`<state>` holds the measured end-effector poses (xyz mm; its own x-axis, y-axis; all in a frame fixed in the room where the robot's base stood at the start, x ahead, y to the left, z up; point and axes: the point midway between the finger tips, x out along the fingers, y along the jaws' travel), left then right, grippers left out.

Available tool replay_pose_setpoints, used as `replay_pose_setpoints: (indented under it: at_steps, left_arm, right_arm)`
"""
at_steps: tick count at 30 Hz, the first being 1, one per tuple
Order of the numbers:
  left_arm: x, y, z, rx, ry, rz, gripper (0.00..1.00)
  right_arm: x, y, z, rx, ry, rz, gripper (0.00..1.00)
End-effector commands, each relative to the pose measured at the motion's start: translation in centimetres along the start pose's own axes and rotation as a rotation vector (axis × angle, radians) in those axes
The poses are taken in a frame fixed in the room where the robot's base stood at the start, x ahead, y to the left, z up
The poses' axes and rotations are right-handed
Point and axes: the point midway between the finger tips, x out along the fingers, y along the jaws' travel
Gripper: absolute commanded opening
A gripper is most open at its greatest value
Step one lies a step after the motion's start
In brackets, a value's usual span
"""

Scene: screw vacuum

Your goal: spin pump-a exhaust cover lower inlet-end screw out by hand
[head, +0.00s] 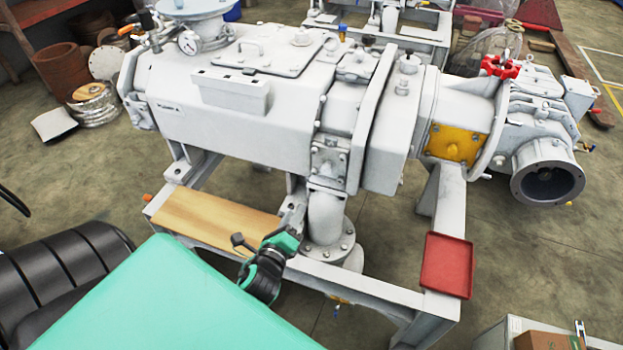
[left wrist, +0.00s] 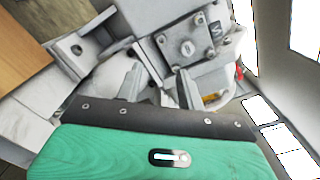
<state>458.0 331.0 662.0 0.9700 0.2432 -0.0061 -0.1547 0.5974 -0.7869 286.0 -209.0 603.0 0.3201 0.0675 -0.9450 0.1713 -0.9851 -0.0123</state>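The pump (head: 235,105) is a large light-grey machine on a grey frame. A square grey cover plate (head: 328,165) with screws at its corners sits on its side above the flanged elbow pipe; it looks like the exhaust cover. The plate also shows in the left wrist view (left wrist: 190,45), tilted, with several screw heads and a larger central plug. I cannot tell which screw is the lower inlet-end one. My left gripper (head: 298,214) is just below and left of the plate, near the elbow. Its two fingers (left wrist: 160,90) are apart, with no screw visible between them. My right gripper is not in view.
A wooden board (head: 215,221) lies on the frame left of my gripper. A red tray (head: 446,265) sits on the frame's right corner and looks empty. The elbow pipe (head: 327,218) and its bolted flange stand close beside my gripper. Open floor lies to the right.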

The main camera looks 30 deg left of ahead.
Motion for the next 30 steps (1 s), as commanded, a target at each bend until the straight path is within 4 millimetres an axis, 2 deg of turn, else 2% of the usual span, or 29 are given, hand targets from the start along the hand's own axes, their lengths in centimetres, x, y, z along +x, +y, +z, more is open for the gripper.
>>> replay_pose_setpoints:
  at_steps: [5,8,18,24,30]
  left_arm:
    - [1.1,-0.1,-0.1,0.018,0.000,-0.012,0.39]
    - [2.6,-0.2,0.0,0.017,-0.001,-0.013,0.39]
    - [8.9,-0.3,0.0,0.014,0.000,-0.012,0.39]
    - [11.9,-0.2,-0.1,0.013,0.000,-0.009,0.39]
    - [13.5,-0.2,-0.1,0.013,0.000,-0.009,0.39]
  right_arm:
    - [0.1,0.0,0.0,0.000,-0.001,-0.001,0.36]
    - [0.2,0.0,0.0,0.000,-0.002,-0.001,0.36]
    - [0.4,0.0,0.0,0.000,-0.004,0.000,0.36]
    - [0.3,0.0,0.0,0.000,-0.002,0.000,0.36]
    - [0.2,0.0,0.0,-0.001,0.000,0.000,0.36]
